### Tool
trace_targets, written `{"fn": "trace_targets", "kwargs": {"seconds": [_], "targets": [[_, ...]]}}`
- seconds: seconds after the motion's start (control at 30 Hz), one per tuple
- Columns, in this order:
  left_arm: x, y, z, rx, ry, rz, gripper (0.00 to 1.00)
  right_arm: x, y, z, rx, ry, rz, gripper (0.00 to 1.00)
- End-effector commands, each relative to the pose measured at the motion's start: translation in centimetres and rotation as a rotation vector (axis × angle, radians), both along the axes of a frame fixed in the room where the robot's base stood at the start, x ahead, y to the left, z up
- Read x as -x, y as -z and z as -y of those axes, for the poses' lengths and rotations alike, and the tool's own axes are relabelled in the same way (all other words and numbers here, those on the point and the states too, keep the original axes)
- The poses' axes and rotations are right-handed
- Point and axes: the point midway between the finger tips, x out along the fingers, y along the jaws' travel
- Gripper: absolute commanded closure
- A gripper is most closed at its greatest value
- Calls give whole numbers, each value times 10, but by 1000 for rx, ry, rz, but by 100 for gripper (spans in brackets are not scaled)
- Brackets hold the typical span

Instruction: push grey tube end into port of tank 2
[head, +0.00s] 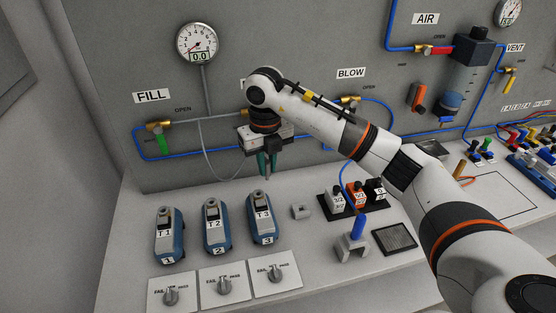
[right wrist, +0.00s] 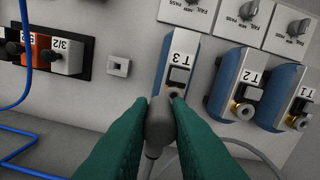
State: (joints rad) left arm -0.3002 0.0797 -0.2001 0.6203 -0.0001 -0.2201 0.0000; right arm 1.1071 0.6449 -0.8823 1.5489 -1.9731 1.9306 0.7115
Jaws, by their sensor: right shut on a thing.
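Tank 2 (head: 213,226), blue and white and marked T2, stands between tanks T1 and T3. In the right wrist view tank 2 (right wrist: 240,80) shows its brass port (right wrist: 243,110) facing my side, with nothing in it. My right gripper (head: 266,174) hangs above and behind tank T3. In the wrist view its green fingers (right wrist: 158,122) are shut on the grey tube end (right wrist: 158,118). The tube end is apart from tank 2's port, left of it in that view, and partly covers the lower end of T3. My left gripper is not in view.
Tank T3 (head: 262,219) and tank T1 (head: 169,234) flank tank 2. The grey tube (head: 208,150) loops down from the wall. Fail/pass knobs (head: 223,283) lie in front. A small grey block (head: 300,211) and a stand with a blue piece (head: 352,245) are to the right.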

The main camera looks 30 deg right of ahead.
Motion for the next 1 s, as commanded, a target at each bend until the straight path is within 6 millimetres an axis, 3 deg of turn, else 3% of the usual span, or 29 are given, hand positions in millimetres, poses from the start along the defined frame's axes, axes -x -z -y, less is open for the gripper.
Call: {"fn": "trace_targets", "kwargs": {"seconds": [1.0], "targets": [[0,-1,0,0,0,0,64,-27,0,-89,0,-1,0,100]]}}
